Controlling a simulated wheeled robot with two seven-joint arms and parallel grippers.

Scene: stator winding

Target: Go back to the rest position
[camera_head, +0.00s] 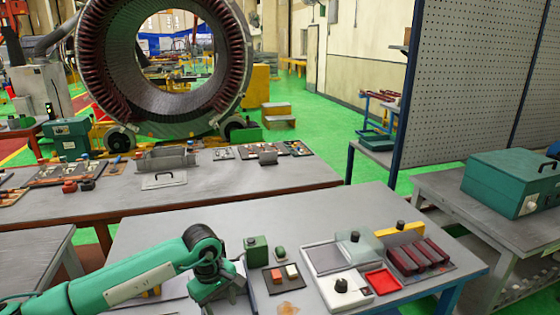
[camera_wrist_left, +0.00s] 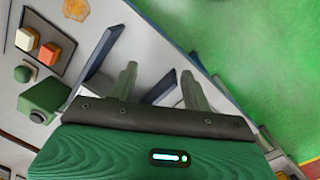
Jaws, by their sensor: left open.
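My left arm comes in from the left in the head view, and its wrist is low over the near grey table (camera_head: 180,225), left of the small parts. In the wrist view my left gripper (camera_wrist_left: 158,70) shows two fingers apart with nothing between them. Its fingertips cannot be made out in the head view. A green block (camera_head: 256,250) stands just right of the wrist; it also shows in the wrist view (camera_wrist_left: 45,97). My right gripper is not in view.
Right of the block are a dark plate (camera_head: 272,288) with orange and white pieces, a white tray (camera_head: 308,262), a red tray (camera_head: 382,282) and dark red bars (camera_head: 420,257). A teal case (camera_head: 515,185) sits on the right bench. A large stator ring (camera_head: 95,60) stands behind.

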